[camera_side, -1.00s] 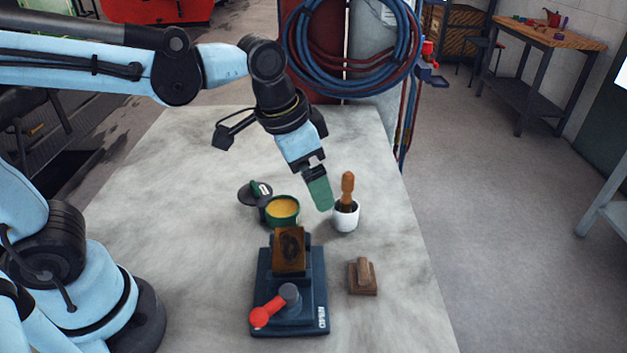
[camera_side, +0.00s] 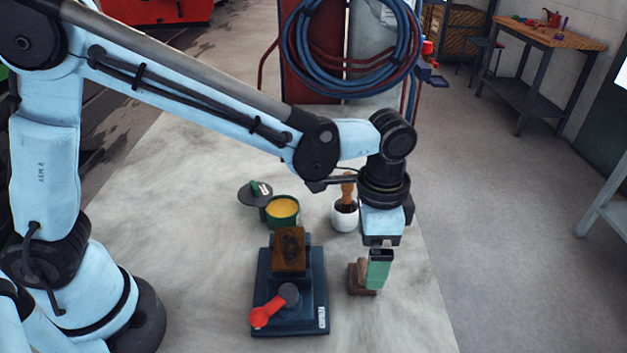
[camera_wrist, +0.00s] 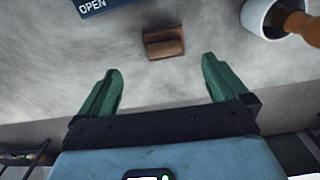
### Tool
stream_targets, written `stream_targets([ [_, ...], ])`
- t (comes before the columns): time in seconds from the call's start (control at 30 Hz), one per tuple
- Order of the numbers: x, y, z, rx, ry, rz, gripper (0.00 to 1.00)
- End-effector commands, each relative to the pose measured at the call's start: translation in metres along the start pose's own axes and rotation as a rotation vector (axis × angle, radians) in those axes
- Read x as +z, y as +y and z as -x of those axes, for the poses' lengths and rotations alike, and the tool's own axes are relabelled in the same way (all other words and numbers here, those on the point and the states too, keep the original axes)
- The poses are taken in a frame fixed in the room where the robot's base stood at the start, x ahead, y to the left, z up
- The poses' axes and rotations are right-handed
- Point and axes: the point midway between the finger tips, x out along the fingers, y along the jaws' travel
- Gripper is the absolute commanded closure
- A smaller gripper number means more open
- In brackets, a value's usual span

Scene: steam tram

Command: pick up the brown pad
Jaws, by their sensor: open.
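The brown pad (camera_wrist: 163,43) is a small flat block with a raised grip along its top. It lies on the pale worktop. In the side view the pad (camera_side: 356,279) is partly hidden behind my gripper (camera_side: 379,272), which points down in front of it. In the wrist view my gripper (camera_wrist: 161,85) has its two green fingers spread wide and empty. The pad is ahead of the fingertips, roughly centred between them, and not between the fingers.
A dark blue vise-like fixture (camera_side: 307,317) with a red-knobbed lever and a brown block (camera_side: 289,250) stands left of the pad. Behind are a tin of yellow paste (camera_side: 282,208), its lid (camera_side: 248,194) and a white pot (camera_side: 343,217) with a wooden-handled brush. The worktop's right edge is near.

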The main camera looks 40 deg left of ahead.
Motion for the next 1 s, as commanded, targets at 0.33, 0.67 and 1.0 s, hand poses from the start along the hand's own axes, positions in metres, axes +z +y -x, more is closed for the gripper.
stream_targets([
  [0.33, 0.001, -0.003, -0.025, 0.000, 0.001, 0.002, 0.00],
  [0.67, 0.004, -0.008, -0.064, 0.000, 0.001, 0.001, 0.00],
  [1.0, 0.005, -0.007, -0.068, 0.000, 0.001, 0.001, 0.06],
])
